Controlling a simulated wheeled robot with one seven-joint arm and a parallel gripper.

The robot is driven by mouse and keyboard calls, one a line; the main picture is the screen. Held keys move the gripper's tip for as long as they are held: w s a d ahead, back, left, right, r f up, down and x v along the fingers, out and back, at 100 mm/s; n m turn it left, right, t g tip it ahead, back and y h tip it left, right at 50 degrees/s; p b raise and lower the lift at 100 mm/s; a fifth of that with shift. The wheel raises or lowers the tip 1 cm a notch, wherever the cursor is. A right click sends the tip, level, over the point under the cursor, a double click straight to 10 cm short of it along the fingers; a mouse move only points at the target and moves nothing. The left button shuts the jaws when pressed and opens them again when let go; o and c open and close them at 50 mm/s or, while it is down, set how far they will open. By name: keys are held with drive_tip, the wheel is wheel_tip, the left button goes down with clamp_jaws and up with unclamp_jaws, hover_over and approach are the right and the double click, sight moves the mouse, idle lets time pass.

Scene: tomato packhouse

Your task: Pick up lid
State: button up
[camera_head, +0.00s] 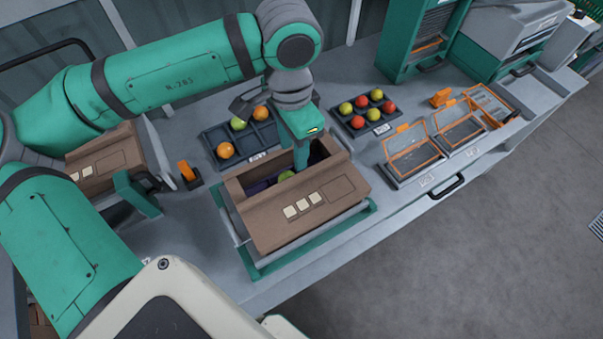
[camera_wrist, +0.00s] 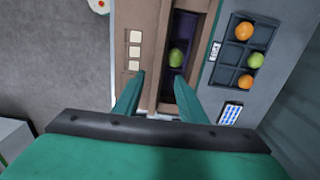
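A brown carton (camera_head: 250,205) stands open on a green-edged stand (camera_head: 262,271). Its front flap (camera_head: 338,188), with three pale labels, slopes outward. The flap also shows in the wrist view (camera_wrist: 136,20). Inside the carton are a purple lining (camera_wrist: 184,26) and a green tomato (camera_wrist: 176,58). Two orange-framed clear panels, (camera_head: 408,143) and (camera_head: 450,114), stand tilted on shallow cases at the right; I cannot tell which part is the lid. My gripper (camera_head: 301,164) points down over the carton. In the wrist view my gripper (camera_wrist: 156,92) has its fingers apart, with nothing visibly held between them.
A dark tray (camera_head: 225,163) with orange and green tomatoes lies behind the carton. A second tray (camera_head: 347,126) of red and green tomatoes lies to its right. Another brown carton (camera_head: 105,160) stands at the left. Green and grey machines (camera_head: 425,40) stand at the back.

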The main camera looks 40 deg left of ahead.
hover_over(295, 178)
drive_tip(key=f, duration=0.5)
drive_tip(key=shift+w+a, duration=0.15)
drive_tip(key=shift+a, duration=0.05)
drive_tip(key=shift+d+f, duration=0.2)
drive_tip(key=shift+f, duration=2.55)
clamp_jaws()
